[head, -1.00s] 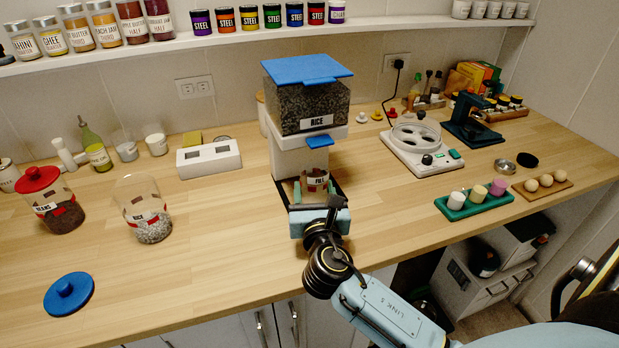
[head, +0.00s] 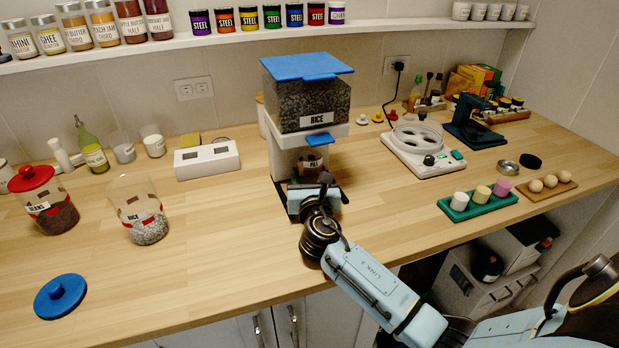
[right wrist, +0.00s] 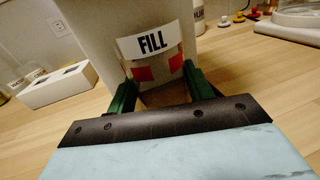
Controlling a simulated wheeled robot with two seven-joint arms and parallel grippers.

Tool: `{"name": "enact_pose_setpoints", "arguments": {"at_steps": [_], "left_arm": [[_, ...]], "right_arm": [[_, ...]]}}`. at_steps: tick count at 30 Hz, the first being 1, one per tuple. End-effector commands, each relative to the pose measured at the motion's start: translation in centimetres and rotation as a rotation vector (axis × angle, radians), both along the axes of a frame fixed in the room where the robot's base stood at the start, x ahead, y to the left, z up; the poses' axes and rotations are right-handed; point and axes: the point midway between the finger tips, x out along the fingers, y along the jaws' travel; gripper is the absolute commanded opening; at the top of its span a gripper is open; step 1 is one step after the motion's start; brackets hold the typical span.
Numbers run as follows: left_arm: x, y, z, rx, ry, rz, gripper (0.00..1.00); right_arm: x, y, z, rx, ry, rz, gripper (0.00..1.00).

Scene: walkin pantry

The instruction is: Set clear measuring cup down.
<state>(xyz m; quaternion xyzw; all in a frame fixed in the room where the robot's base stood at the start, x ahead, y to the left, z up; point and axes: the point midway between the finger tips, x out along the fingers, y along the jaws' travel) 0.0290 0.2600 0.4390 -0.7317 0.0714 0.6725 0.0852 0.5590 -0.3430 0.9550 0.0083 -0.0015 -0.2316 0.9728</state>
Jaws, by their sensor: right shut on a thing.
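The clear measuring cup (head: 311,164) carries a white FILL label and red marks. It is under the spout of the rice dispenser (head: 310,105), in front of its white column. My right gripper (head: 311,186) is shut on the cup. In the right wrist view, the green fingers (right wrist: 160,90) are on either side of the measuring cup (right wrist: 152,72), with the label facing me. The cup's base is mostly hidden by the gripper, so I cannot tell whether it touches the dispenser's dark base. My left gripper is not in view.
A rice jar (head: 146,230) without a lid and a beans jar (head: 52,218) with a red lid stand at left. A blue lid (head: 61,297) lies near the front edge. A white hotplate-like device (head: 422,150) and a green tray (head: 478,206) are at right.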

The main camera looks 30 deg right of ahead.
Motion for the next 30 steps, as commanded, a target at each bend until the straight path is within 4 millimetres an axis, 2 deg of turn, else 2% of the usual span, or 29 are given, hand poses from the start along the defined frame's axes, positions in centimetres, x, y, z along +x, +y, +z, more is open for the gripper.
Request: {"name": "enact_pose_setpoints", "arguments": {"at_steps": [5, 6, 11, 21, 26, 30], "left_arm": [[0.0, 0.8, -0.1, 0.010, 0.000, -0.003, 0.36], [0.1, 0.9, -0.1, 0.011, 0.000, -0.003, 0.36], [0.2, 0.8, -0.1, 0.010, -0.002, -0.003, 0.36], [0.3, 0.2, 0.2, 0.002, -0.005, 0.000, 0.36], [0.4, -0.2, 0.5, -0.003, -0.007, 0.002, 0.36], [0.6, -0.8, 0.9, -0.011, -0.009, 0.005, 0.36]], "right_arm": [[0.0, 0.0, -0.2, 0.000, 0.000, 0.000, 0.30], [0.0, 0.0, -0.3, 0.000, 0.000, 0.000, 0.54], [0.0, 0.0, -0.2, 0.000, 0.000, 0.000, 0.73], [-0.1, 0.1, 0.2, 0.000, -0.001, 0.000, 0.73], [-2.2, 1.2, 0.1, 0.000, 0.002, 0.002, 0.73], [-5.0, 2.6, 0.0, 0.001, 0.003, 0.002, 0.73]]}}
